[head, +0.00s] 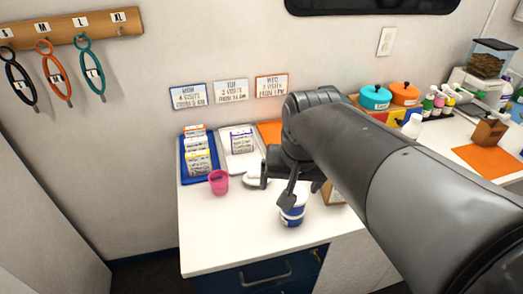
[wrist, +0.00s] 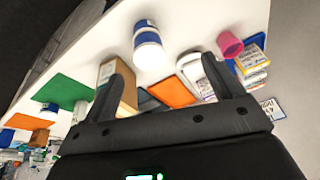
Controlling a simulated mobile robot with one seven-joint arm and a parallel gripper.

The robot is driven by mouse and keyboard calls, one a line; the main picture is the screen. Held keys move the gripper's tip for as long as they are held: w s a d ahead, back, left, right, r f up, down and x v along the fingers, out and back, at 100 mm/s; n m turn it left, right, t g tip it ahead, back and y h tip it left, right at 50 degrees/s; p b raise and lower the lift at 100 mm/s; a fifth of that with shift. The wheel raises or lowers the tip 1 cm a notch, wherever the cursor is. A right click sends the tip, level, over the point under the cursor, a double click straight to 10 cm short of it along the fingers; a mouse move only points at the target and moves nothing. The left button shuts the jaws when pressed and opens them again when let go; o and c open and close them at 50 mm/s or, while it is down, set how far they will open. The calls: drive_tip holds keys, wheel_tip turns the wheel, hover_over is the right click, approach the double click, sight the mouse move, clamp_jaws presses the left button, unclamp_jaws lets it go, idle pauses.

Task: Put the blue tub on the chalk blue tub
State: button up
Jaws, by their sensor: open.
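A white tub with blue bands (head: 291,214) stands upright near the counter's front edge. It also shows in the wrist view (wrist: 148,40), beyond my fingers. I cannot tell whether it is one tub or two stacked. My gripper (head: 277,188) is open and empty, above the counter just left of this tub, and its finger overlaps the tub in the head view. In the wrist view the gap between my fingertips (wrist: 168,64) is empty. A smaller blue-and-white container (wrist: 49,109) stands by a green mat; I cannot tell which tub is the chalk blue one.
A pink cup (head: 219,182) stands left of my gripper. Behind it are a blue tray (head: 186,172) with several boxes and a white tray (head: 228,166). A cardboard-coloured box (wrist: 118,88) stands beside the banded tub. Pots and bottles crowd the right. My arm hides mid-counter.

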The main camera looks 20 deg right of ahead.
drive_tip(key=s+n, duration=0.1)
drive_tip(key=s+a+n+t, duration=0.1)
drive_tip(key=s, duration=0.1)
drive_tip(key=s+a+n+t, duration=0.1)
drive_tip(key=shift+s+a+f+n, duration=0.1)
drive_tip(key=shift+s+f+n, duration=0.05)
drive_tip(key=shift+s+n, duration=0.15)
